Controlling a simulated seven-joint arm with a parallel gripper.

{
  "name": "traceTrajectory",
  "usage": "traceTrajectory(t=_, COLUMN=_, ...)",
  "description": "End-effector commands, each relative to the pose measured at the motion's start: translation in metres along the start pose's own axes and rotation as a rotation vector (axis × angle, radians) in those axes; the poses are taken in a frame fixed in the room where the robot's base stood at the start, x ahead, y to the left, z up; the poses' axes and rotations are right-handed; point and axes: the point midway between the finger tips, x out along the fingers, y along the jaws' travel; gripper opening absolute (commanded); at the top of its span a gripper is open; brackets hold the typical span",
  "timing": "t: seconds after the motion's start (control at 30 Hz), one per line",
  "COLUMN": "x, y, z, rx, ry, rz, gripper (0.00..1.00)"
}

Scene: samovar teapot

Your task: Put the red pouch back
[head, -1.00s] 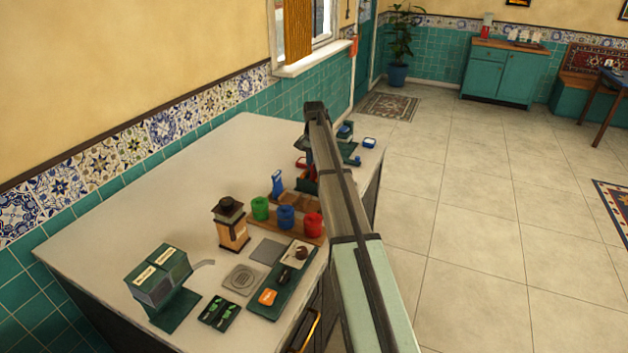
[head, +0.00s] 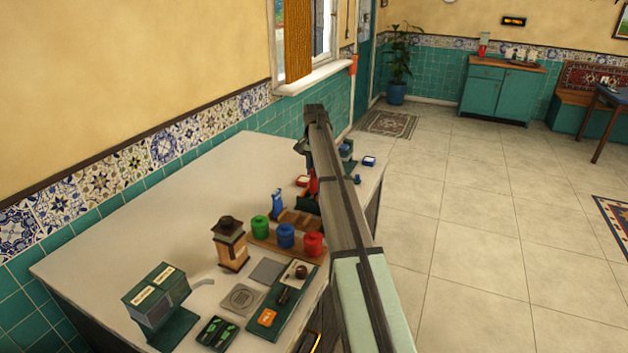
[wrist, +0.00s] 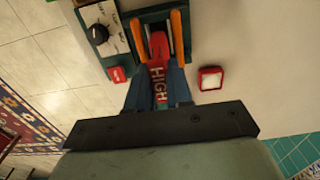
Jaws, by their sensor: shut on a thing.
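The red pouch (wrist: 158,82), marked HIGH, is between the fingers of my gripper (wrist: 158,55) in the wrist view. My gripper is shut on it. Its far end reaches a teal frame (wrist: 127,15) with a grey middle; I cannot tell whether it touches the frame or hangs above it. In the head view, a red part of what looks like the pouch (head: 313,186) shows beside my arm, low over the counter's far end. My arm hides most of the gripper there.
In the wrist view a black dial (wrist: 99,33), a red button (wrist: 117,74) and a red-rimmed white square (wrist: 210,78) lie nearby. In the head view, a blue upright item (head: 277,203) and green, blue and red jars (head: 286,235) stand nearer. The counter's left side (head: 190,215) is clear.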

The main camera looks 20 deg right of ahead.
Motion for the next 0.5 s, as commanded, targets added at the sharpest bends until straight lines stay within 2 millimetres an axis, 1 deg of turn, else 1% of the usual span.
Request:
traceTrajectory(t=0.03, x=-0.011, y=-0.001, z=-0.001, rx=0.0, ry=0.002, rz=-0.001, gripper=0.0)
traceTrajectory(t=0.1, x=-0.021, y=0.0, z=-0.001, rx=0.0, ry=0.001, rz=0.0, gripper=0.0)
traceTrajectory(t=0.27, x=-0.037, y=0.0, z=0.002, rx=0.0, ry=0.001, rz=0.0, gripper=0.0)
traceTrajectory(t=0.37, x=-0.04, y=0.001, z=0.012, rx=-0.001, ry=0.0, rz=0.0, gripper=0.0)
traceTrajectory(t=0.47, x=-0.037, y=0.001, z=0.03, rx=-0.002, ry=-0.001, rz=0.0, gripper=0.0)
traceTrajectory(t=0.5, x=-0.035, y=0.002, z=0.039, rx=-0.002, ry=-0.001, rz=0.0, gripper=0.0)
